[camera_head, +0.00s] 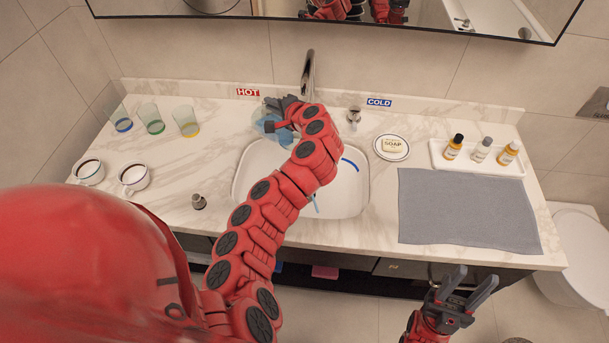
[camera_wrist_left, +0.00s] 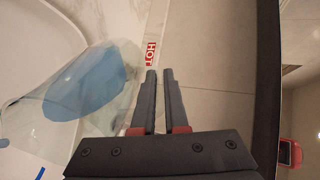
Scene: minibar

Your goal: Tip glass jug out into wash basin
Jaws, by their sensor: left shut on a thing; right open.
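The glass jug (camera_head: 268,123) is clear with blue liquid in it, at the back left rim of the white wash basin (camera_head: 345,195). My left arm hides much of both. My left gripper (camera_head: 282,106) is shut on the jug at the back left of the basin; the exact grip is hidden. In the left wrist view the jug (camera_wrist_left: 112,62) is beside the closely set fingers (camera_wrist_left: 159,75), with the blue liquid inside it. I cannot tell how far it is tilted. My right gripper (camera_head: 474,278) is open and empty in front of the counter.
The tap (camera_head: 308,72) stands behind the basin. Several items line the marble counter: tumblers (camera_head: 152,118), two mugs (camera_head: 134,178), a soap dish (camera_head: 392,147), a tray (camera_head: 510,168) of bottles and a grey mat (camera_head: 465,210). A blue curved mark (camera_head: 350,164) shows in the basin.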

